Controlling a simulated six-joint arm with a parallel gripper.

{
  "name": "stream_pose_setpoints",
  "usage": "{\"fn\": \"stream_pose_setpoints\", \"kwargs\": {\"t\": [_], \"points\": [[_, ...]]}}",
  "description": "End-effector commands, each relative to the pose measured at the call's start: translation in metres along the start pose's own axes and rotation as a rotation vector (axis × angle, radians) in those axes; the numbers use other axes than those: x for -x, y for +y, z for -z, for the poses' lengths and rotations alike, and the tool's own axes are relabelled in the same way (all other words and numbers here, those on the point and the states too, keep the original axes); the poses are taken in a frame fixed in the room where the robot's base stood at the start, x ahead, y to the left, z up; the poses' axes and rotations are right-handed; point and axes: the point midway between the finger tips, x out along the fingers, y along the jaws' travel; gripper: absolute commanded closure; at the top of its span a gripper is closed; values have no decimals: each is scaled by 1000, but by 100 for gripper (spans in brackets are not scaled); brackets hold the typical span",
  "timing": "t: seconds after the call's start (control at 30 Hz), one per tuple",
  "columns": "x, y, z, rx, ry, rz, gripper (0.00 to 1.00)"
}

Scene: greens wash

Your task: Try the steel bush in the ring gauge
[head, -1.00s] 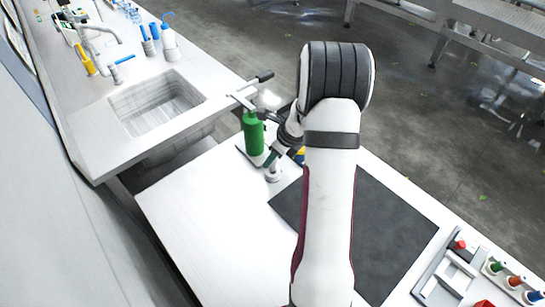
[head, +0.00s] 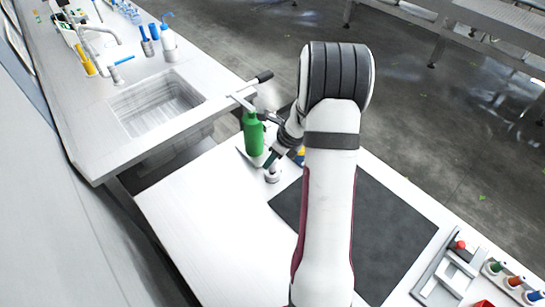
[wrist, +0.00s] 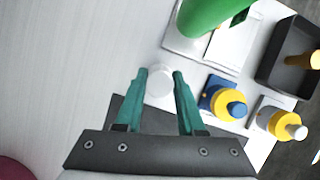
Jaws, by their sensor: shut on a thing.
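My gripper (wrist: 160,74) points down at the far end of the white bench, with its two teal fingers either side of a pale round piece (wrist: 159,84), which I take to be the steel bush. In the head view my gripper (head: 274,164) is small and partly behind my arm, with the pale piece (head: 272,177) just under it. I cannot tell whether the piece sits in anything. Beside it in the wrist view are a blue block with a yellow ring and blue plug (wrist: 237,109) and a grey block with a yellow ring and pale pin (wrist: 297,132). Which is the ring gauge is unclear.
A green bottle (head: 253,135) stands close by my gripper. A dark tray (wrist: 263,75) lies beyond the blocks. A dark mat (head: 390,235) covers the right of the bench; the left (head: 200,215) is clear. A sink (head: 158,104) is at the back left.

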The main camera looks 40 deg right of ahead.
Motion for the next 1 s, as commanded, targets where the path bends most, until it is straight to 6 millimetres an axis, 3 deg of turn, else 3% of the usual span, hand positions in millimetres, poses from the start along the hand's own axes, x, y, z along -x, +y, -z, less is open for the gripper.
{"fn": "stream_pose_setpoints", "kwargs": {"t": [1.0], "points": [[-12,0,5,0,0,0,100]]}}
